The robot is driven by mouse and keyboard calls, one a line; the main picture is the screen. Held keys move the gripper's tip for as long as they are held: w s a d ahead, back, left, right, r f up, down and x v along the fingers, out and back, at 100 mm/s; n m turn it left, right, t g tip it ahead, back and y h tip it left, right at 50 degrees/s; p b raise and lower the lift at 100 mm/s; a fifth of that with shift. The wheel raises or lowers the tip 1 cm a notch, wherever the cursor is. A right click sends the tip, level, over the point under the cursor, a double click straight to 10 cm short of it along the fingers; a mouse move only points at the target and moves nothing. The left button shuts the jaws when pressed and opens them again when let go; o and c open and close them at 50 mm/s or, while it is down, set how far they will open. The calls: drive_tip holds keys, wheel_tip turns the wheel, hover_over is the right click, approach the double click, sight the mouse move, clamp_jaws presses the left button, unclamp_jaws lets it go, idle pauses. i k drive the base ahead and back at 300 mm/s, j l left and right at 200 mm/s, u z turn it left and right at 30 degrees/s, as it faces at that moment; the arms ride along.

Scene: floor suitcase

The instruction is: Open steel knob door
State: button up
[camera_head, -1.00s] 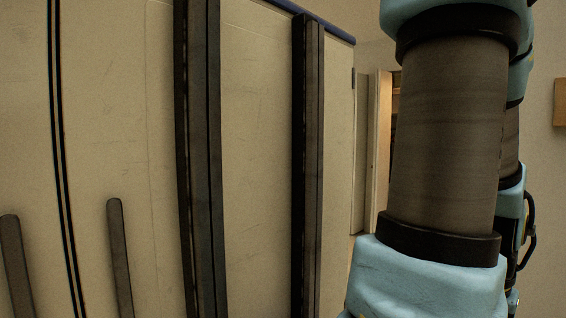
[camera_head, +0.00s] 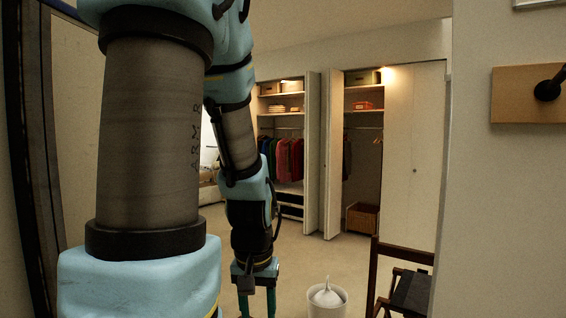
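A pale closed closet door (camera_head: 400,140) stands at the back right, with a small dark spot that may be its knob (camera_head: 415,170). The spot is too small to tell whether it is steel. To its left, folded door panels (camera_head: 333,150) stand open beside lit closet shelves. My gripper (camera_head: 257,308) hangs low in the picture, pointing down, far in front of the closets. Its two teal fingers are apart with nothing seen between them; the tips reach the lower picture edge.
A white bin (camera_head: 327,305) stands on the floor right of my gripper. A dark wooden chair (camera_head: 400,275) is at the lower right. A wall with a wooden block and black peg (camera_head: 520,95) is close on the right. Open floor (camera_head: 310,262) lies before the closets.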

sight(430, 90)
drive_tip(key=i+j, duration=0.1)
drive_tip(key=i, duration=1)
drive_tip(key=i+u, duration=0.1)
drive_tip(key=i, duration=0.4)
drive_tip(key=i+l+u, duration=0.1)
drive_tip(key=i, duration=0.45)
drive_tip(key=i+l+u, duration=0.1)
drive_tip(key=i, duration=0.4)
drive_tip(key=i+l+u, duration=0.1)
drive_tip(key=i, duration=0.4)
drive_tip(key=i+j, duration=0.1)
drive_tip(key=i, duration=0.45)
drive_tip(key=i+j, duration=0.1)
drive_tip(key=i, duration=0.5)
drive_tip(key=i+j, duration=0.1)
drive_tip(key=i, duration=0.45)
drive_tip(key=i+z, duration=0.25)
drive_tip(key=i, duration=0.2)
drive_tip(key=i+z, duration=0.25)
drive_tip(key=i, duration=0.2)
drive_tip(key=i+j+z, duration=0.3)
drive_tip(key=i, duration=0.15)
drive_tip(key=i+j+z, duration=0.25)
drive_tip(key=i, duration=0.2)
drive_tip(key=i+j, duration=0.15)
